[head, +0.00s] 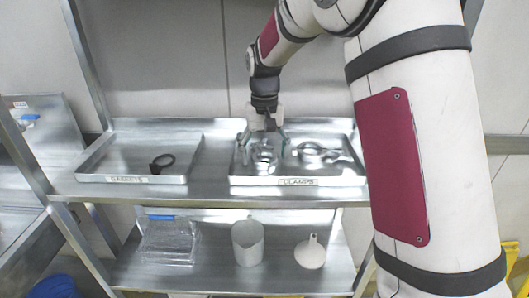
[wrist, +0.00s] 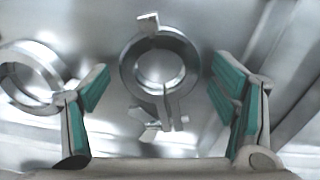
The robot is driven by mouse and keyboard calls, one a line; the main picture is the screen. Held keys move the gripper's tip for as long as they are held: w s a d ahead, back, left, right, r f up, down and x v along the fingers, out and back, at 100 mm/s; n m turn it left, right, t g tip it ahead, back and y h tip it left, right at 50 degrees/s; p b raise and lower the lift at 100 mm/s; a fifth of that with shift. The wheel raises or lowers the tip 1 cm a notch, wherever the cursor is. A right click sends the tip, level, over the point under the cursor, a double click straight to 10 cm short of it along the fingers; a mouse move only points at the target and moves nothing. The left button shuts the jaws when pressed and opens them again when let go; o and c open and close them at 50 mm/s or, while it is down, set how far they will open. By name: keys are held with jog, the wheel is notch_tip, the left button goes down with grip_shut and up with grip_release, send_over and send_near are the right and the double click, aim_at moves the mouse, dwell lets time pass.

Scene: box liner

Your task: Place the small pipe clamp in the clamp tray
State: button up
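The clamp tray (head: 298,181), labelled CLAMPS, is on the right of the upper shelf in the head view. A metal ring clamp (head: 264,157) lies in it below my gripper (head: 263,141). In the wrist view this clamp (wrist: 124,72) is centred between my fingertips (wrist: 165,95), with gaps on both sides and its wing screw towards my palm. My gripper is open and empty. Other metal clamps (head: 312,150) lie to the right in the tray; a second ring (wrist: 12,72) shows at the wrist view's left edge. I cannot tell which clamp is the small one.
A tray labelled GASKETS (head: 126,180) stands to the left, holding a dark ring with a tab (head: 162,162). The lower shelf carries a clear box (head: 167,241), a beaker (head: 248,243) and a white funnel (head: 310,253). The shelf's metal posts stand at the sides.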

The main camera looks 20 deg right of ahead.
aim_at(264, 155)
jog(key=shift+r+b, duration=0.35)
jog(key=shift+r, duration=3.55)
jog(key=shift+s, duration=0.1)
